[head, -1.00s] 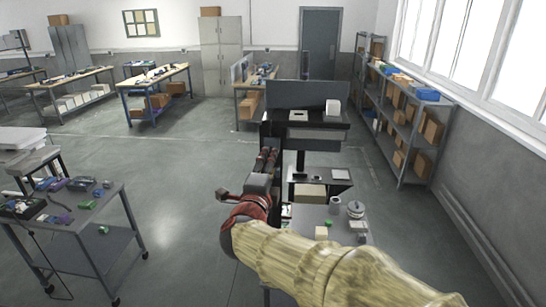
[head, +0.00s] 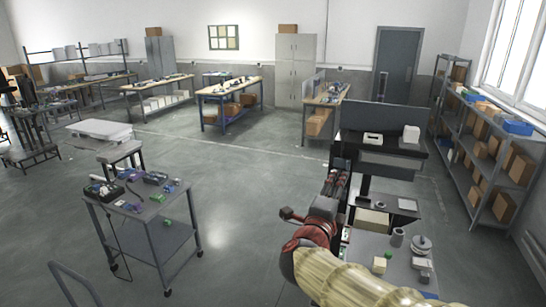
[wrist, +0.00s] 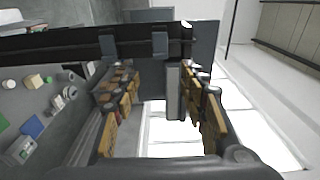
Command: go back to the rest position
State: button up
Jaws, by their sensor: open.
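My gripper (head: 338,187) is at the end of my arm, which reaches in from the lower right of the head view. It points away from me, beside a grey and black workstation (head: 382,152). In the wrist view the two fingers of my gripper (wrist: 163,108) stand wide apart, with orange-brown pads and nothing between them. Part of the gripper in the head view is hidden by my wrist.
A grey bench (head: 352,248) at the lower right holds a pale yellow block (head: 379,265), a grey cup (head: 397,237) and a round fixture (head: 421,245). A wheeled cart (head: 150,215) stands at left. A shelf (head: 487,165) lines the right wall. Open floor lies between.

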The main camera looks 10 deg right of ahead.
jog(key=w+a+f+n+y, duration=0.3)
jog(key=a+f+n+y, duration=0.55)
jog(key=a+n, duration=0.35)
jog(key=s+a+f+n+g+y+b, duration=0.2)
jog(key=s+a+f+n+y, duration=0.25)
jog(key=a, duration=0.25)
jog(key=s+a+f+n+g+y+b, duration=0.1)
jog(key=s+f+n+g+b, duration=0.5)
jog(key=s+f, duration=0.6)
jog(key=s+d+f+n+h+b, duration=0.1)
jog(key=s+d+f+b, duration=0.3)
jog(key=s, duration=0.3)
jog(key=s+d+f+n+h+b, duration=0.1)
jog(key=s+d+f+n+b, duration=0.1)
jog(key=s+b, duration=0.5)
notch_tip(320, 180, down, 2)
jog(key=shift+s+d+f+h, duration=0.25)
jog(key=shift+s+d+h, duration=0.05)
jog(key=shift+d, duration=0.6)
